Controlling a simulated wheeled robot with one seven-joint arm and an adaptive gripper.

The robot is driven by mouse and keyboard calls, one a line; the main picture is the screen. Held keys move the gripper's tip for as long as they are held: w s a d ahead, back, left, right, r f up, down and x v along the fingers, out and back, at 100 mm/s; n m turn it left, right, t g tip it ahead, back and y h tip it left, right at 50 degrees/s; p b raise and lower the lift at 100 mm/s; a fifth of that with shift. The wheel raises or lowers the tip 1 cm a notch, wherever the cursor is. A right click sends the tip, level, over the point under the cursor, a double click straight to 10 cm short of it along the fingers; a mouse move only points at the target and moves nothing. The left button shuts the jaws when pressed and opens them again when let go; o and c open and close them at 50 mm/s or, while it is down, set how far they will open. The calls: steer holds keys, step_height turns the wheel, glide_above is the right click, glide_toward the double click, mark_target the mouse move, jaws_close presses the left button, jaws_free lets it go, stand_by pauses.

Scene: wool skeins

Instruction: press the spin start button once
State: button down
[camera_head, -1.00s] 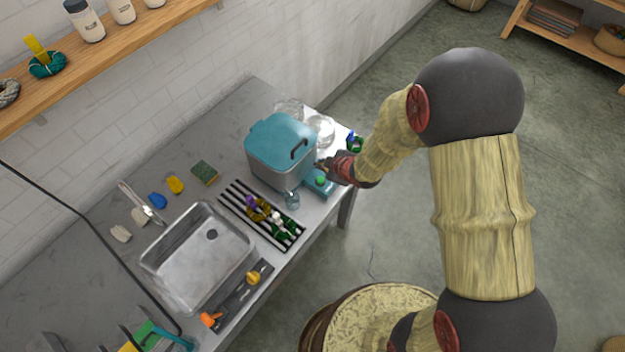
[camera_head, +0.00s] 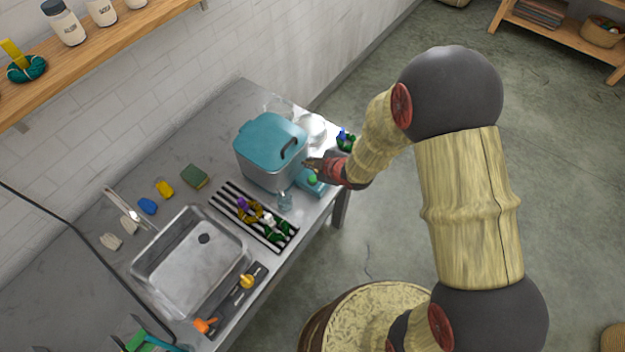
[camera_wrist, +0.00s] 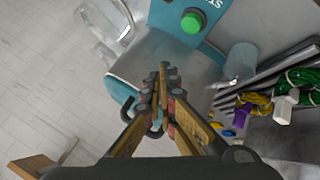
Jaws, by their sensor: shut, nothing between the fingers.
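The green spin start button (camera_head: 312,180) is a round dome on a small teal panel at the front right of the spinner (camera_head: 270,150), a metal box with a teal lid and dark handle. In the wrist view the button (camera_wrist: 193,21) shows near the top edge, on the teal panel (camera_wrist: 212,38) with partly cut-off white lettering. My gripper (camera_head: 308,164) is shut and empty, just behind the button in the head view and apart from it. In the wrist view its fingertips (camera_wrist: 163,70) are together, below and left of the button. Their exact height above the panel is unclear.
A clear glass (camera_head: 285,201) stands beside the panel. A striped rack (camera_head: 226,196) with colored wool skeins lies left of it, then a metal sink (camera_head: 150,262). Clear glassware (camera_head: 311,128) and a green-blue skein (camera_head: 346,138) are behind on the right.

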mark_target(311, 180)
steer(key=shift+f+b, duration=2.1)
steer(key=shift+f, duration=1)
steer(key=shift+f+b, duration=0.35)
steer(key=shift+b, duration=0.1)
steer(key=shift+f+b, duration=0.55)
steer(key=shift+f, duration=0.05)
steer(key=shift+r, duration=0.15)
steer(key=shift+r+p, duration=0.7)
steer(key=shift+r, duration=0.15)
steer(key=shift+r+p, duration=1.85)
steer(key=shift+r, duration=0.7)
